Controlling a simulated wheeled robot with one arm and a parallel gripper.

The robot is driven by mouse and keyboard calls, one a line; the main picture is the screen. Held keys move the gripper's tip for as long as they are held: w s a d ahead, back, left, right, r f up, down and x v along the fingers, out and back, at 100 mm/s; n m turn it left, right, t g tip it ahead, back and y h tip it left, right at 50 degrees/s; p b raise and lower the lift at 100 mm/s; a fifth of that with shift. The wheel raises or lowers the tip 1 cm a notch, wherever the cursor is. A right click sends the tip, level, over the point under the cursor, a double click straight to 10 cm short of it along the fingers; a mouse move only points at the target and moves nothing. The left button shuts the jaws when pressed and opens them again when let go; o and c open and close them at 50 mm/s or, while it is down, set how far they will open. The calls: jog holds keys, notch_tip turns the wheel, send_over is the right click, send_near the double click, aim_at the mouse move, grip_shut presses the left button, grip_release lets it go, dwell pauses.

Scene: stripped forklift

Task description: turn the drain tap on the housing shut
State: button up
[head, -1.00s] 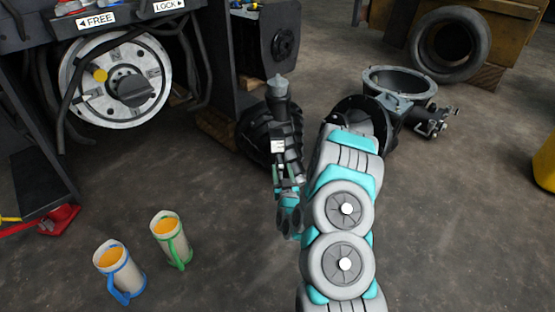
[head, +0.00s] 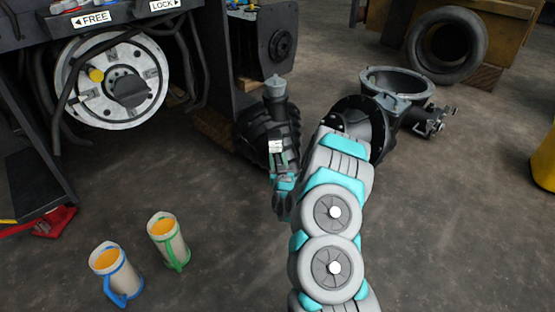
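A grey, open-topped round housing (head: 398,82) lies on the floor right of centre. A small dark fitting with a lever-like part (head: 436,121) sticks out from its right side; it may be the drain tap, but its setting is too small to tell. My arm rises from the bottom and covers part of the housing's near left side. My gripper (head: 276,146) is left of the arm, well apart from the fitting, in front of a dark tyre. A grey, cone-topped piece (head: 275,87) stands above it; I cannot tell whether it is held. The fingers are too small to read.
Two jugs, blue-handled (head: 125,283) and green-handled (head: 178,252), stand on the floor. A tyre (head: 476,60) leans at back right. Floor at lower right is clear.

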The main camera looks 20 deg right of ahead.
grip_shut()
